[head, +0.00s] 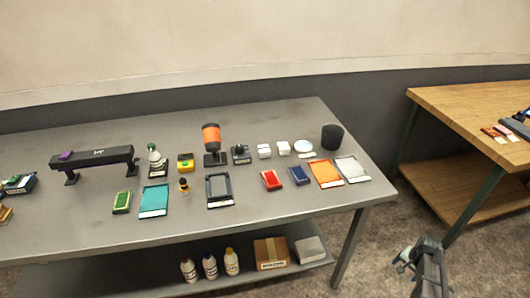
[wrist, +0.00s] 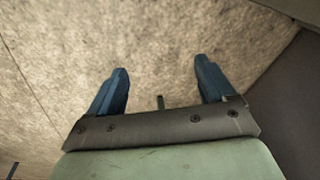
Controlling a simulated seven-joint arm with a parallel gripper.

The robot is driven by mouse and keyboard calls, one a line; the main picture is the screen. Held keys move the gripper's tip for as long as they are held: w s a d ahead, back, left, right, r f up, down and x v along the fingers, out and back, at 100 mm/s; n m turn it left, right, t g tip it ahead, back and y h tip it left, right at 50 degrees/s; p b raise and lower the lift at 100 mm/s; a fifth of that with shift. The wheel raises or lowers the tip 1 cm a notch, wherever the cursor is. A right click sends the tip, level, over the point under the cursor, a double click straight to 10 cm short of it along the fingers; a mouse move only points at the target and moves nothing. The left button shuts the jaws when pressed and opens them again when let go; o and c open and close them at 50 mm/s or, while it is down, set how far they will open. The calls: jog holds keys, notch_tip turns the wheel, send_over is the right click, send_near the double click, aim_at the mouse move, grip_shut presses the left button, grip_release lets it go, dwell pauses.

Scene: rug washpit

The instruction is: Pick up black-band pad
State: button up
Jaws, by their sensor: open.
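Small pads lie on the grey metal table (head: 100,232): a green one (head: 122,202) at the left, a red one (head: 271,181) right of the middle, and a dark blue one (head: 299,175) beside it. At this size I cannot tell which pad carries a black band. My gripper (wrist: 159,66) is open and empty in the wrist view, its two blue fingers apart above bare floor. In the head view my arm is at the lower right, off the table's right end and away from the pads.
Teal (head: 154,201), orange (head: 326,174) and white (head: 351,169) sheets and a black-framed tray (head: 219,190) lie near the pads. Behind stand an orange-topped device (head: 211,140), a black cup (head: 332,137) and a black bench-like stand (head: 92,159). A wooden table (head: 470,100) is at right.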

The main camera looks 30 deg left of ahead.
jog(key=w+a+r+m+t, duration=0.1)
jog(key=w+a+r+t, duration=0.15)
jog(key=w+r, duration=0.8)
jog(key=w+a+r+m+t, duration=0.1)
jog(key=w+a+r, duration=0.3)
jog(key=w+r, duration=0.65)
jog(key=a+r, duration=0.5)
jog(key=a, duration=0.2)
jog(key=a+r+m+y, duration=0.1)
jog(key=a+r, duration=0.4)
jog(key=a, duration=0.3)
jog(key=a+r+y, duration=0.1)
jog(key=a+r, duration=0.4)
jog(key=a, duration=0.3)
jog(key=shift+r+m, duration=0.3)
jog(key=shift+m, duration=0.1)
jog(key=s+a+r, duration=0.3)
jog(key=a+r, duration=0.1)
jog(key=a, duration=0.5)
notch_tip(320, 180, up, 5)
jog(key=m+g+h, duration=0.1)
jog(key=g+h, duration=0.2)
jog(key=g, duration=0.2)
send_over(264, 148)
notch_tip(264, 148, down, 14)
jog(key=shift+r, duration=0.25)
